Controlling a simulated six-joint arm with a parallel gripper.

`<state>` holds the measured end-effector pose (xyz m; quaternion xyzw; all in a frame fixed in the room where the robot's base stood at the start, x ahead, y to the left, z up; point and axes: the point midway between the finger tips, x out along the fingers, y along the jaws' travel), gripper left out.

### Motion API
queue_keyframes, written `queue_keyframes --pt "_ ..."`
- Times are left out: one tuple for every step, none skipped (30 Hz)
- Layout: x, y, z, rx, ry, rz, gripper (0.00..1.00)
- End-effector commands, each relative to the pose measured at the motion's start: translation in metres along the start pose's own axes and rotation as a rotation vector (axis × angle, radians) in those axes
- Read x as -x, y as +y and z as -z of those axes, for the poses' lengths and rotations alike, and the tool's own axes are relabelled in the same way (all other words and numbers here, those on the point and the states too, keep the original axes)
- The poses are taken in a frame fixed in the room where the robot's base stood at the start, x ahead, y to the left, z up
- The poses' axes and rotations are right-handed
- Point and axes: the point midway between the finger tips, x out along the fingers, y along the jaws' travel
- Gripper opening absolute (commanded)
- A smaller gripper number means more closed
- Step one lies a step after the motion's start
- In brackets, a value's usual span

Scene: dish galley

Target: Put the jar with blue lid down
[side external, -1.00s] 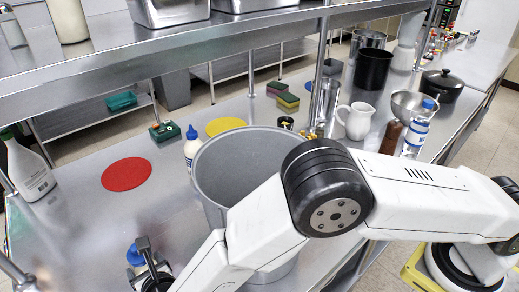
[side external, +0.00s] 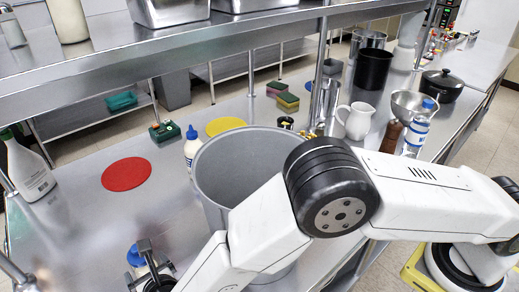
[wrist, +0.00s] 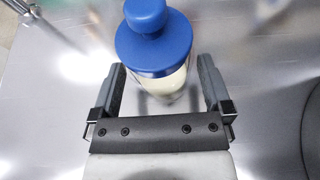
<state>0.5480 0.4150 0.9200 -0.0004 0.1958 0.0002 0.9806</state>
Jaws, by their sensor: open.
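The jar with blue lid (wrist: 155,45) stands upright on the steel counter (wrist: 55,115), with pale contents showing through its clear glass. My gripper (wrist: 162,75) is open around it, one finger on each side, with a visible gap between the jar and each finger. In the side view the jar's blue lid (side external: 135,256) shows at the bottom left, partly hidden by my gripper (side external: 150,268). The jar's base is hidden in the side view.
A large grey pot (side external: 208,190) stands right of the jar, with a blue-capped bottle (side external: 192,145) behind it. A red round mat (side external: 126,173) lies farther back. A white spray bottle (side external: 30,175) stands at left. A shelf (side external: 150,55) overhangs the back. Counter around the jar is clear.

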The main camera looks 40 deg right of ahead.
Motion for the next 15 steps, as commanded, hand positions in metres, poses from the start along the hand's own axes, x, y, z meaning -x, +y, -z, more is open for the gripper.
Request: queue_keyframes --pt "0.006 0.001 -0.001 0.000 -0.001 -0.001 1.00" --pt "0.009 0.000 -0.001 0.000 -0.001 -0.001 1.00" --pt "0.013 0.000 -0.001 0.000 -0.001 -0.001 1.00" --pt "0.017 0.000 -0.001 0.000 -0.001 -0.001 1.00" --pt "0.021 0.000 -0.001 0.000 -0.001 -0.001 1.00" --pt "0.026 0.001 -0.001 -0.001 -0.001 -0.003 1.00" --pt "0.030 0.001 -0.001 0.000 -0.001 -0.002 1.00" --pt "0.034 0.001 -0.001 0.000 -0.001 -0.002 1.00" --pt "0.040 0.001 -0.001 0.000 -0.001 -0.002 1.00" --pt "0.043 0.001 -0.001 0.000 -0.001 -0.001 1.00" --pt "0.047 0.001 -0.001 0.000 -0.002 -0.001 1.00" --pt "0.051 0.001 -0.001 0.000 -0.001 -0.001 1.00" --pt "0.054 0.001 -0.001 0.000 -0.001 -0.001 1.00" --pt "0.057 0.001 -0.001 0.000 -0.001 -0.001 1.00" --pt "0.060 0.001 -0.001 0.000 -0.001 -0.002 1.00"
